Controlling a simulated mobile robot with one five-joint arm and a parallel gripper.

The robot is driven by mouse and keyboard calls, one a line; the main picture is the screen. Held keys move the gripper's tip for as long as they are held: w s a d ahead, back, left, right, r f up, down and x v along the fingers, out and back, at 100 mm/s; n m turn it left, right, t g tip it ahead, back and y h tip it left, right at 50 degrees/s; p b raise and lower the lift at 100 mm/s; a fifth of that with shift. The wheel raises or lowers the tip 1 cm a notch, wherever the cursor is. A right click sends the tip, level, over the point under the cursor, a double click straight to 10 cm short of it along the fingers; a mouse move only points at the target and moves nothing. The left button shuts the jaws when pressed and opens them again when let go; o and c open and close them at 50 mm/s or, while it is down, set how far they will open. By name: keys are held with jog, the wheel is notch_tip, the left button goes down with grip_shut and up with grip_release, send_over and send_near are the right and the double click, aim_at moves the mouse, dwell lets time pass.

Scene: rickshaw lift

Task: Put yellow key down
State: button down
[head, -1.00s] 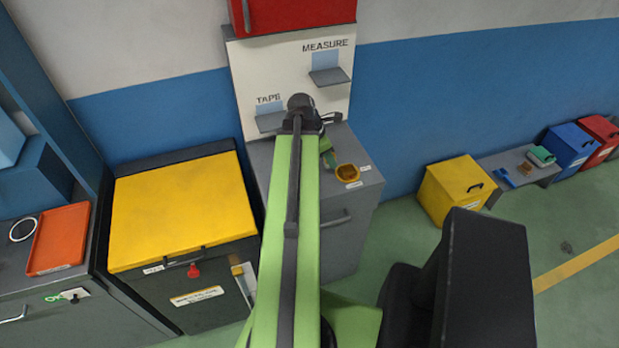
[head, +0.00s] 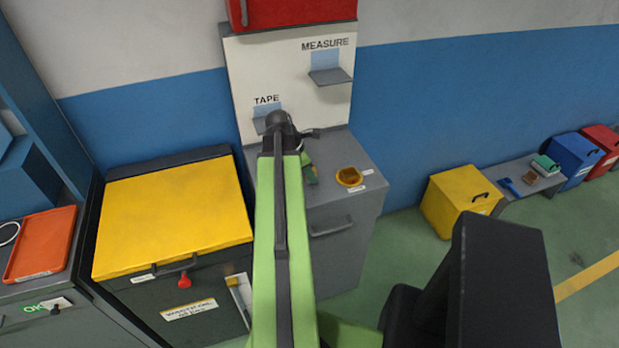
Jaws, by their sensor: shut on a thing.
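My green arm reaches forward in the head view, and its far end bends down over the grey cabinet (head: 355,222). My gripper (head: 312,179) is low beside the arm, just above or at the cabinet top. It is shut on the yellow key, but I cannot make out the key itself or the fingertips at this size. A round yellow holder (head: 349,177) with a brown inside sits on the cabinet top, a little right of my gripper and apart from it.
A yellow-lidded bin (head: 170,215) with a red knob (head: 184,282) stands left of the cabinet. An orange tray (head: 40,245) lies further left. A white board (head: 315,105) with small shelves rises behind the cabinet. A yellow box (head: 457,200) stands on the floor at right.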

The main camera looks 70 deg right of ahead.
jog(key=shift+f, duration=0.15)
jog(key=c, duration=1.2)
grip_release()
jog(key=shift+o, duration=0.2)
jog(key=shift+w+r+p, duration=0.1)
jog(key=shift+r+p, duration=0.25)
jog(key=shift+r, duration=0.15)
jog(key=p+v, duration=1)
jog(key=v, duration=0.1)
jog(key=shift+w+a+r, duration=0.1)
